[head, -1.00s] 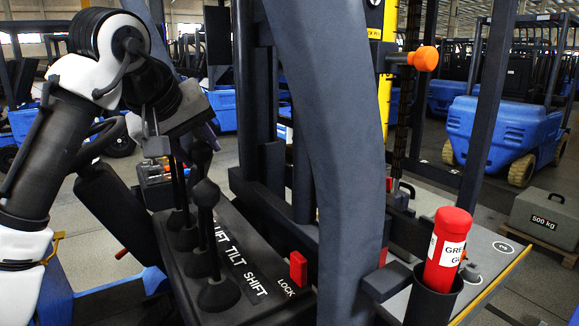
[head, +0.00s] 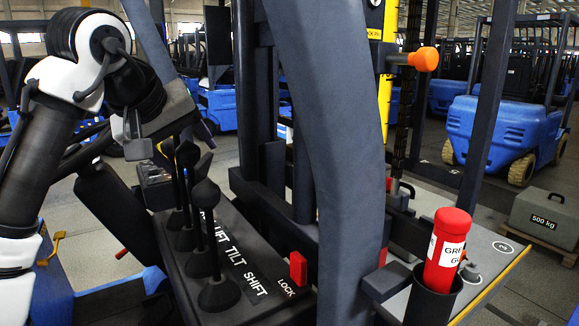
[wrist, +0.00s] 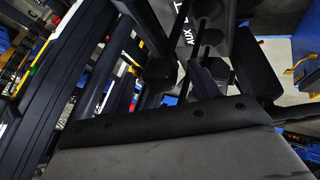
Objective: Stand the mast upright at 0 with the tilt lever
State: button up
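A row of black levers stands on a console (head: 262,308) lettered LIFT, TILT, SHIFT. The nearest lever, beside SHIFT, has a round knob (head: 205,193). The tilt lever (head: 198,235) stands just behind it; the knobs behind overlap, so which top is its own is unclear. The mast's dark uprights (head: 245,90) rise behind the console; no tilt reading is legible.
A thick dark pillar (head: 335,170) slants across the middle. A red LOCK piece (head: 298,268) sits on the console. An orange knob (head: 425,58) projects beside a yellow strip. A red grease tube (head: 447,240) stands in a holder at right. Blue forklifts and a 500 kg weight (head: 545,215) stand beyond.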

jog(key=v, duration=1)
jog(key=shift+p, duration=0.4)
jog(key=shift+s+f, duration=0.1)
